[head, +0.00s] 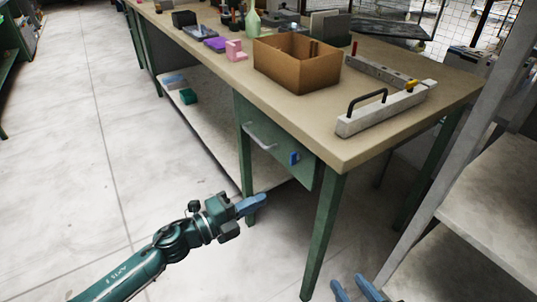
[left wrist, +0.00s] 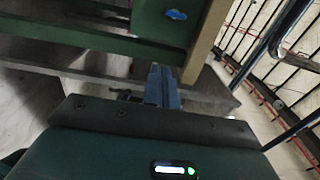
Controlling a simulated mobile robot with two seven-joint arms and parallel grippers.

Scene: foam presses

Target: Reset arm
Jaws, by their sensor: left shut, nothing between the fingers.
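My left arm reaches in from the lower left in the head view. Its gripper (head: 252,204) has blue fingers shut together with nothing between them, and it is in front of the table's drawer side, below tabletop height. The shut fingers of my left gripper also show in the left wrist view (left wrist: 162,88). My right gripper (head: 354,291) shows only as two blue fingers at the bottom edge of the head view. They stand apart with nothing visible between them; the rest of that gripper is out of frame.
A workbench (head: 335,135) with green legs and a drawer (head: 272,140) stands ahead. A cardboard box (head: 297,68) and a long grey bar with a black handle (head: 385,110) are on it. A grey shelf (head: 495,205) is at the right. Floor (head: 75,170) at the left is clear.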

